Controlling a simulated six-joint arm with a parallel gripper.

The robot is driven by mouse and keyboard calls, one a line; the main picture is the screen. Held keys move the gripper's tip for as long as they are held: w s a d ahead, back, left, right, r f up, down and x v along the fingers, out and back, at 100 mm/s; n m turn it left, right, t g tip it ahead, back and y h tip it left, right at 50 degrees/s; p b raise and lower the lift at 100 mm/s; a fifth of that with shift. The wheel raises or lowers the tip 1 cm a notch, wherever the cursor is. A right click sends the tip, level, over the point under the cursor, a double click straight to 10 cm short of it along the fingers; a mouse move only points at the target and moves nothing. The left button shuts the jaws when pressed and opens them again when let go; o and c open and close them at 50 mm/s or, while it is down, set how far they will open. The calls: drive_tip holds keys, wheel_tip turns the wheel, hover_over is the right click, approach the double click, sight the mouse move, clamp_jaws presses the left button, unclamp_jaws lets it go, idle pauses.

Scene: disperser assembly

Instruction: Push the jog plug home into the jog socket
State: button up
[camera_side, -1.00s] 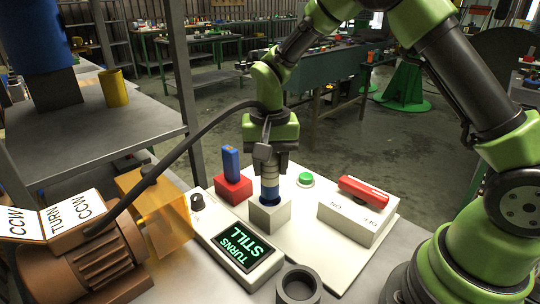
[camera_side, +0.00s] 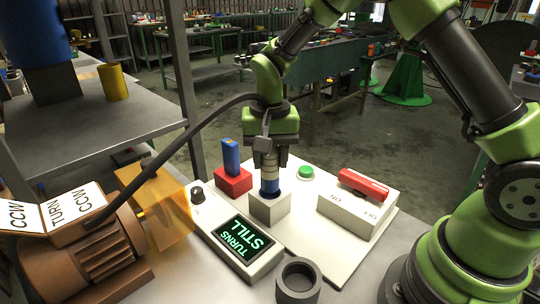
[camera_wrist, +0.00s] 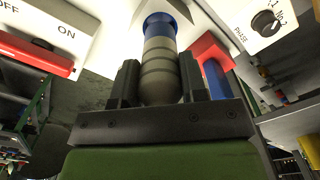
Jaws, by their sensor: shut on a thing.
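The jog plug (camera_side: 268,163) is a grey ribbed cylinder with a blue lower end. It stands upright between the fingers of my gripper (camera_side: 268,158), which is shut on it. The blue end meets the top of the jog socket (camera_side: 268,209), a pale grey block on the white board; part of the blue still shows above the block. How deep the plug sits inside cannot be seen. In the wrist view the plug (camera_wrist: 160,66) lies between both dark fingers, its blue end against the pale socket.
A red block with a blue upright piece (camera_side: 231,160) stands left of the socket. A display box (camera_side: 245,243) reads TURNS STILL. A green button (camera_side: 306,173), a red-handled ON/OFF switch box (camera_side: 357,212) and a dark ring cup (camera_side: 298,282) are nearby. A black cable (camera_side: 165,160) rises from the brown motor.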

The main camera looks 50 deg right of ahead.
sight(270, 174)
drive_tip(key=shift+f, duration=2)
drive_tip(key=o, duration=1.1)
wheel_tip(270, 174, up, 9)
drive_tip(key=shift+r, duration=0.45)
